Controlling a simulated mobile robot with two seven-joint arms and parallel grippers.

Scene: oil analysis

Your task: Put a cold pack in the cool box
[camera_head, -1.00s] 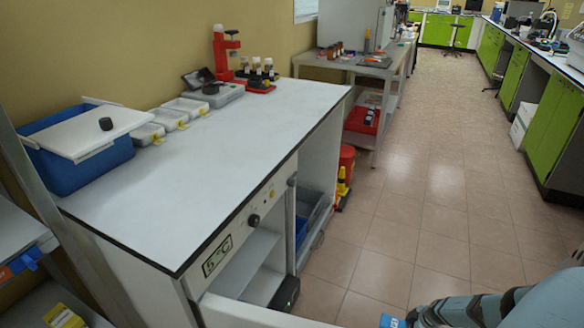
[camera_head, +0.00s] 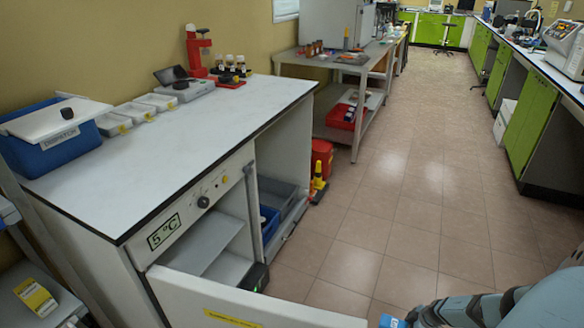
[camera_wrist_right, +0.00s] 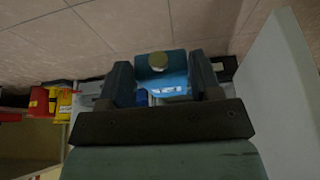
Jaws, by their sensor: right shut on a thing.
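The cool box (camera_head: 62,155) is a blue box at the left end of the white counter, cut by the picture's left edge. Its white lid (camera_head: 50,122) with a black knob lies askew on top. My right gripper (camera_wrist_right: 163,82) is shut on a blue cold pack (camera_wrist_right: 153,84) with a pale round cap, held between the two fingers in the right wrist view. In the head view my right arm comes in at the bottom right, with a bit of the blue pack (camera_head: 388,321) at the lower edge. My left gripper is not in view.
A fridge under the counter shows 5 °C (camera_head: 164,232). Its white door (camera_head: 250,305) stands open in front. White trays (camera_head: 135,112) and a red stand (camera_head: 197,50) are along the wall. The counter's middle (camera_head: 185,150) and the floor at right are clear.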

